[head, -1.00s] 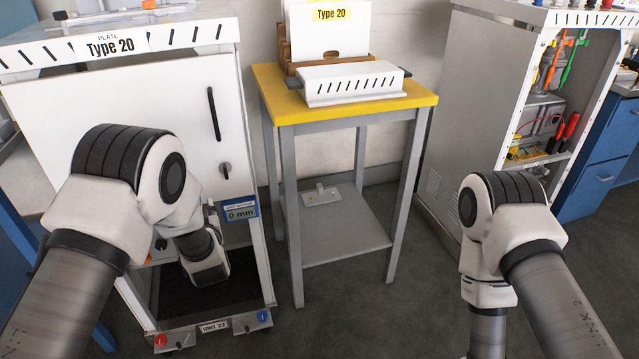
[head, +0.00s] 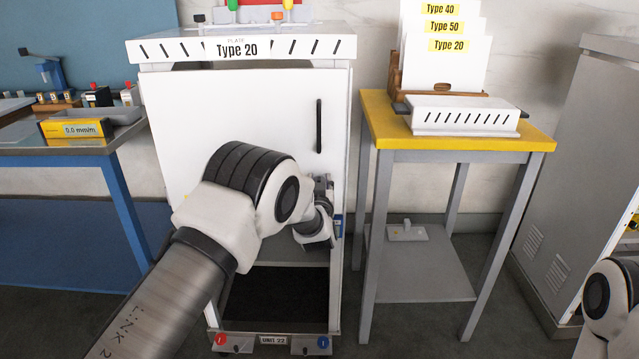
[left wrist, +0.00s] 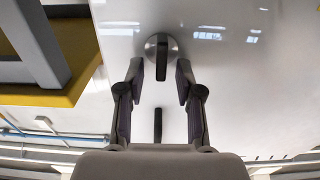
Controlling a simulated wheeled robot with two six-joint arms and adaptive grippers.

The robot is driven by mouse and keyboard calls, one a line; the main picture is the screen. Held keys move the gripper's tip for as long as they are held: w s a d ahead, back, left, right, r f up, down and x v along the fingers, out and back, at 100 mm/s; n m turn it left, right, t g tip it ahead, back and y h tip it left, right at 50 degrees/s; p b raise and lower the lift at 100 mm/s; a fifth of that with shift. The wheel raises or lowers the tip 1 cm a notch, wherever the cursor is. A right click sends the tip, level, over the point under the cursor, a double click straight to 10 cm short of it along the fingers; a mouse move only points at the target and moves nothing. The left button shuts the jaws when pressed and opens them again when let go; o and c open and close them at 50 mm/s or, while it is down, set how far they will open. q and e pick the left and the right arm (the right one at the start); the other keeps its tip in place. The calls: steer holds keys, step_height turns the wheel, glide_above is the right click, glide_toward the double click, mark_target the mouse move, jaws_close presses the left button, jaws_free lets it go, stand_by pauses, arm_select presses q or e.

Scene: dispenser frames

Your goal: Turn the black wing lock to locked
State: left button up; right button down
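The black wing lock (left wrist: 161,58) shows in the left wrist view as a black wing on a round silver disc, set on the white door. The wing looks lengthwise in that picture. My left gripper (left wrist: 159,68) is open, with one finger on each side of the wing and a gap on both sides. I cannot tell how deep the fingertips reach along it. In the head view my left gripper (head: 324,186) is at the right edge of the white door (head: 270,120) and hides the lock. My right gripper is out of view.
The door's black bar handle (head: 319,126) is above the gripper; it also shows in the left wrist view (left wrist: 158,125). A yellow-topped table (head: 375,118) with a plate rack stands close on the right. A blue bench (head: 115,190) is on the left.

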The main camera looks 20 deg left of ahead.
arm_select(q)
jaws_close()
steer(key=shift+a+n, duration=0.1)
steer(key=shift+n, duration=0.3)
steer(key=n, duration=0.2)
steer(key=n+b, duration=0.1)
steer(key=n, duration=0.1)
steer(key=shift+s+a+f+b, duration=0.1)
steer(key=shift+a+f+b, duration=0.1)
steer(key=shift+a+b, duration=0.15)
steer(key=n, duration=0.2)
steer(key=n+b, duration=0.1)
steer(key=n, duration=0.1)
steer(key=shift+s+a+f, duration=0.1)
steer(key=shift+a+f, duration=0.1)
steer(key=shift+a+f+n+b, duration=0.15)
steer(key=shift+n+b, duration=0.6)
steer(key=shift+n, duration=0.8)
steer(key=shift+f+n+b, duration=0.2)
steer(key=shift+n+b, duration=0.55)
steer(key=shift+n, duration=0.75)
steer(key=shift+a+f+n+b, duration=0.15)
steer(key=shift+n+b, duration=0.6)
steer(key=shift+n, duration=0.8)
steer(key=shift+s, duration=0.1)
